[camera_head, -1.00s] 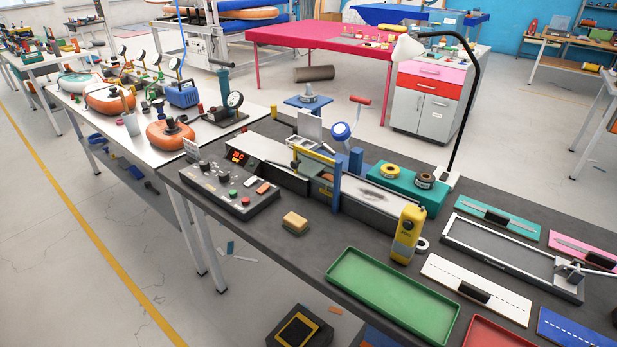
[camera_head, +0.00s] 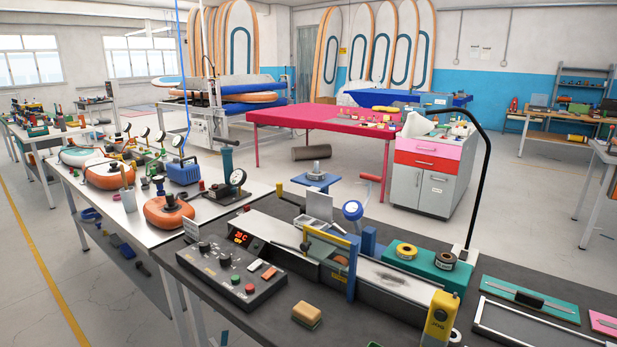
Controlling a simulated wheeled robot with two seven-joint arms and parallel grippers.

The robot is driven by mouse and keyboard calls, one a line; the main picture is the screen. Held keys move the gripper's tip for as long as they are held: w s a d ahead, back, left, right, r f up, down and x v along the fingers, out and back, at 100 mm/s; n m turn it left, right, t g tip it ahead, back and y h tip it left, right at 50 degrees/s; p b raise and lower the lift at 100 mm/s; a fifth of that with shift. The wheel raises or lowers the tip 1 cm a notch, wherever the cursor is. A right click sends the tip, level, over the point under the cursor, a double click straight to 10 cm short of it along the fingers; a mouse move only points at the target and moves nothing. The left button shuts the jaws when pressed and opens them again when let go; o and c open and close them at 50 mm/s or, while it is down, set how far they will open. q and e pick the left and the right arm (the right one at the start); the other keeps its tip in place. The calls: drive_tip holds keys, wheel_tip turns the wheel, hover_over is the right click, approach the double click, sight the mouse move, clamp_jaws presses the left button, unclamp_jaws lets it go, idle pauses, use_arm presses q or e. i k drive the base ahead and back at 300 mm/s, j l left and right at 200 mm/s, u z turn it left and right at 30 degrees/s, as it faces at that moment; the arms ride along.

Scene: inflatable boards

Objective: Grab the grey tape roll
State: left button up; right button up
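No roll that I can clearly call grey shows now. A yellow tape roll (camera_head: 406,251) and a dark brown roll with a pale centre (camera_head: 445,260) lie side by side on a teal block (camera_head: 424,266) at the back of the dark workbench. A yellow handheld device (camera_head: 440,318) stands in front of them at the bottom edge. Neither of my grippers is in view.
The dark workbench (camera_head: 375,324) also holds a control box (camera_head: 230,275), a sponge (camera_head: 306,314) and a black lamp (camera_head: 486,170). A white table (camera_head: 150,215) stands left, a pink table (camera_head: 320,118) behind.

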sight(314, 176)
drive_tip(key=i+j, duration=0.25)
drive_tip(key=j, duration=0.2)
drive_tip(key=i+j, duration=0.2)
drive_tip(key=j, duration=0.2)
drive_tip(key=i+j+z, duration=0.1)
drive_tip(key=i+j, duration=0.15)
drive_tip(key=j, duration=0.2)
drive_tip(key=i+j, duration=0.2)
drive_tip(key=j, duration=0.25)
drive_tip(key=i+j, duration=0.2)
drive_tip(key=j, duration=0.2)
drive_tip(key=i+j, duration=0.2)
drive_tip(key=j, duration=0.25)
drive_tip(key=i+j+z, duration=0.1)
drive_tip(key=i+j, duration=0.15)
drive_tip(key=j, duration=0.2)
drive_tip(key=i+j, duration=0.2)
drive_tip(key=j, duration=0.3)
